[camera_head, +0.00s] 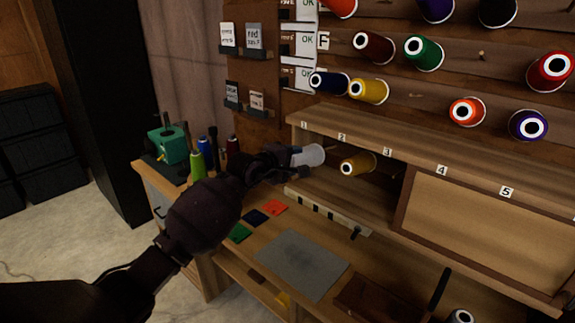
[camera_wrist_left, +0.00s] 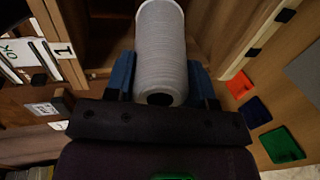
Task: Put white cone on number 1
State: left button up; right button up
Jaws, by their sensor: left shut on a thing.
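The white cone (camera_head: 311,155) is held in my left gripper (camera_head: 290,160), at the left end of the wooden cubby shelf in the head view. In the left wrist view the white cone (camera_wrist_left: 161,50) lies between the blue fingers of my left gripper (camera_wrist_left: 163,80), its dark-holed end facing the camera. The number 1 label (camera_head: 304,125) is on the shelf's top edge, just above the cone. It also shows in the left wrist view (camera_wrist_left: 64,51), left of the cone. I cannot tell whether the cone touches a peg. My right gripper is not in view.
A gold cone (camera_head: 357,163) sits in the cubby to the right, below numbers 2 and 3. Colored cones such as a green one (camera_head: 424,53) hang on the wall above. A grey mat (camera_head: 296,263) and colored squares lie on the bench below. A teal device (camera_head: 167,145) stands left.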

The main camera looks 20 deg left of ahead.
aim_at(314, 154)
pick_arm(q)
jog(key=shift+b+x, duration=0.6)
jog(key=shift+x, duration=0.55)
jog(key=shift+b+x, duration=0.8)
jog(key=shift+x, duration=0.55)
jog(key=shift+b+x, duration=0.95)
jog(key=shift+x, duration=0.65)
jog(key=shift+w+d+b, duration=0.25)
jog(key=shift+w+b, duration=0.15)
jog(key=shift+w, duration=0.4)
jog(key=shift+s+f, duration=0.1)
jog(key=shift+f, duration=0.2)
jog(key=o, duration=1.4)
